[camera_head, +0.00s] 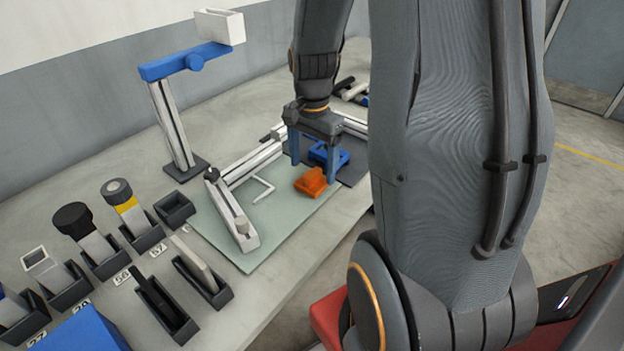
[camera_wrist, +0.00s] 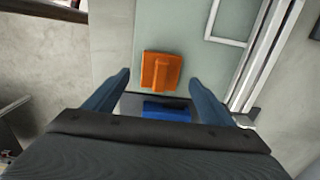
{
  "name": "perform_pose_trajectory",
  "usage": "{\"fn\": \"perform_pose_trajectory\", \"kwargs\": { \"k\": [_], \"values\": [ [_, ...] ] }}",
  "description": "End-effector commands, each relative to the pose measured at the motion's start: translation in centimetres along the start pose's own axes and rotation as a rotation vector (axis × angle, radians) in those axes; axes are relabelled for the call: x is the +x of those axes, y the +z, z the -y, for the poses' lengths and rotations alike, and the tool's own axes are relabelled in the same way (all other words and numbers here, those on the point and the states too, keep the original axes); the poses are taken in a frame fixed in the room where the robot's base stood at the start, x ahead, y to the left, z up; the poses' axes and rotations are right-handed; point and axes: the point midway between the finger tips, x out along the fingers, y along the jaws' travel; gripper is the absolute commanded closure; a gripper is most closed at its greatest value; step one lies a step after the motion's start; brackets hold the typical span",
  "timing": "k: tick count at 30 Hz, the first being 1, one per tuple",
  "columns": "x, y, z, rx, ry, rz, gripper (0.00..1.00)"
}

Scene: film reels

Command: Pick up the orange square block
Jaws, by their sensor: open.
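The orange square block (camera_head: 310,182) lies on the pale green mat (camera_head: 222,216), near the mat's right edge. It has a raised ridge across its top. In the wrist view the orange block (camera_wrist: 161,72) sits ahead of my gripper, roughly centred between the lines of its two blue fingers. My gripper (camera_head: 312,163) is open and empty, above and just behind the block in the head view. In the wrist view its fingertips (camera_wrist: 159,80) are spread wide on either side. I cannot tell the exact height of the fingertips above the mat.
A blue part (camera_head: 328,154) lies close behind the orange block, on a dark pad. Metal rails (camera_head: 250,163) and a white bracket (camera_head: 262,190) lie left of it. A tall stand with a blue arm (camera_head: 172,122) rises at the back left. Several dark holders (camera_head: 70,283) line the left.

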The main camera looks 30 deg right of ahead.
Motion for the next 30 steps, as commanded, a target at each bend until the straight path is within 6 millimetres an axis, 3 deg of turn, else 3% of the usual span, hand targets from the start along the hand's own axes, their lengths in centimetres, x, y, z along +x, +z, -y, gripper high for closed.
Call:
{"fn": "perform_pose_trajectory", "kwargs": {
  "k": [9, 18, 27, 30],
  "values": [
    [3.3, 0.1, 0.0, -0.003, 0.002, 0.001, 0.23],
    [3.5, 0.1, 0.1, -0.003, 0.001, 0.000, 0.25],
    [3.5, 0.1, 0.1, -0.003, 0.001, 0.000, 0.75],
    [3.5, 0.1, 0.1, -0.003, 0.000, 0.000, 0.75]
  ]
}}
